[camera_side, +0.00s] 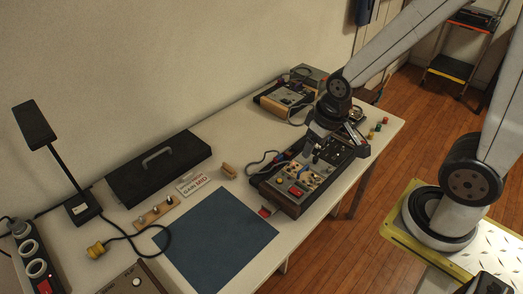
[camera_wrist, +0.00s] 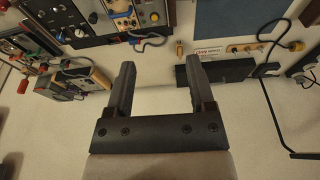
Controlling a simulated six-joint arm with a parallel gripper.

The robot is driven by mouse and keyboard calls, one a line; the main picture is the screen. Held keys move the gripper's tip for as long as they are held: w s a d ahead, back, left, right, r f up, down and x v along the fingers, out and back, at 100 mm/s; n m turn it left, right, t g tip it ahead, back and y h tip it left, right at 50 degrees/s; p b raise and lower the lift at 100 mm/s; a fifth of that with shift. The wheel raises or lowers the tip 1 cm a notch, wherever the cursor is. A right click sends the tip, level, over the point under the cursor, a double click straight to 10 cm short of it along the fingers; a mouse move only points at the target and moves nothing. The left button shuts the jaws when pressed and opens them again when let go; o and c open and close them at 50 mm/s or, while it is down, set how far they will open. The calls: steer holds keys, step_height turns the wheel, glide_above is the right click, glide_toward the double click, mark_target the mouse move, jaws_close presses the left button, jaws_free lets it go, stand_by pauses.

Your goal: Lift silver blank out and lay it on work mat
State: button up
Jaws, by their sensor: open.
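The blue work mat (camera_side: 216,240) lies flat and bare on the near part of the table; part of it shows at the top of the wrist view (camera_wrist: 238,20). My gripper (camera_side: 314,152) is above the dark panel box (camera_side: 290,199), toward its back edge. In the wrist view my gripper (camera_wrist: 159,66) has its two fingers apart with nothing between them. I cannot pick out the silver blank for sure in either view; small fittings crowd the box's top, and my gripper hides part of it.
A black case with a handle (camera_side: 158,166), a white sign (camera_side: 193,184), a wooden strip with knobs (camera_side: 157,212) and a black lamp (camera_side: 80,205) stand left of the mat. Another instrument (camera_side: 284,98) is at the back. A yellow-plugged cable (camera_side: 97,249) lies near the mat.

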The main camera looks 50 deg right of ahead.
steer(key=w+d+f+m+g, duration=0.1)
steer(key=w+d+f+m, duration=0.45)
steer(key=d, duration=0.25)
steer(key=m+g, duration=0.2)
steer(key=m, duration=0.1)
glide_above(316, 158)
step_height(316, 158, down, 8)
steer(key=shift+r, duration=0.15)
steer(key=shift+f, duration=1.3)
steer(key=shift+f, duration=0.1)
steer(key=shift+d+f, duration=0.1)
steer(key=shift+f, duration=2.4)
